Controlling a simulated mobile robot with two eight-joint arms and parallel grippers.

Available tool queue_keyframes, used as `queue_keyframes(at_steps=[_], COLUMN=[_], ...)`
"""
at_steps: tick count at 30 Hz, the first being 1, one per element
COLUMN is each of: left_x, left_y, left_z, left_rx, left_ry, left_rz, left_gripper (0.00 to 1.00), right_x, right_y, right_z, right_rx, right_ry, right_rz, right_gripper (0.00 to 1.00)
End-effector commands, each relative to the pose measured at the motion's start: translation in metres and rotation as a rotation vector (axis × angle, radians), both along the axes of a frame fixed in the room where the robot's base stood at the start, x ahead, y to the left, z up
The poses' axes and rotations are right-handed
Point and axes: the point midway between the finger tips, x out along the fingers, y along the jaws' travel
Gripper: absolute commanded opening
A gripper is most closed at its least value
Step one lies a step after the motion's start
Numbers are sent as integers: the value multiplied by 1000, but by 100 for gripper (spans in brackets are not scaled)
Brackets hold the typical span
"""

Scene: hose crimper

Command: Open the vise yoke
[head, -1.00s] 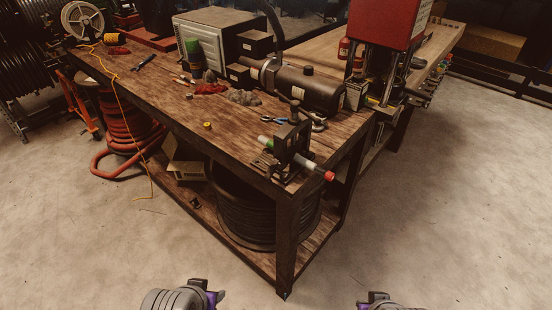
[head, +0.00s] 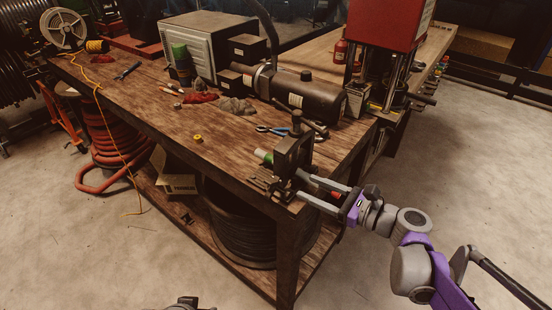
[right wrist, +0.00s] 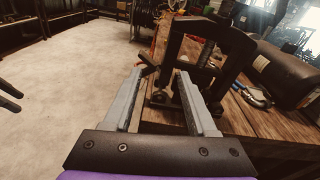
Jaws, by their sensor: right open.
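The vise (head: 291,158) is a dark upright yoke frame on a base at the near corner of the workbench. A screw with a handle (head: 296,122) stands at its top, and the yoke looks closed. In the right wrist view, the yoke (right wrist: 205,25) stands just beyond the open fingers (right wrist: 160,70). Contact cannot be told. Only a sliver of my left arm shows.
The wooden workbench (head: 190,125) carries blue-handled pliers (head: 270,129), a yellow tape roll (head: 197,138) and a dark cylinder machine (head: 308,93). A red press (head: 388,30) stands at the back right. A cable spool (head: 240,225) sits below. Floor at right is clear.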

Motion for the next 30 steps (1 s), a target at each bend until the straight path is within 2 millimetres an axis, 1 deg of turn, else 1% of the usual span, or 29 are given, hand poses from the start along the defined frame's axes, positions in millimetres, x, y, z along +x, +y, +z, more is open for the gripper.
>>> queue_keyframes(at_steps=[1,3,5,7,11,15,21,25,30], left_x=[0,-1,0,0,0,0,1,1,1], left_y=[0,0,0,0,0,0,0,0,0], left_z=[-2,-2,-2,-2,0,3,6,7,7], left_rx=[0,0,0,0,0,0,0,0,0], left_ry=[1,1,1,1,0,-1,-2,-3,-3], left_rz=[0,0,0,0,0,0,0,0,0], left_gripper=[50,50,50,50,50,50,50,50,50], right_x=[7,12,15,19,30,46,66,74,78], right_y=[-5,-8,-7,-3,14,37,64,74,79], right_z=[4,9,12,13,13,14,13,13,13], right_rx=[63,123,149,157,155,153,151,150,151], right_ry=[20,39,47,50,50,49,47,48,48], right_rz=[-11,-19,-21,-20,-18,-17,-19,-20,-21], right_gripper=[57,57,57,57,57,57,57,57,57])
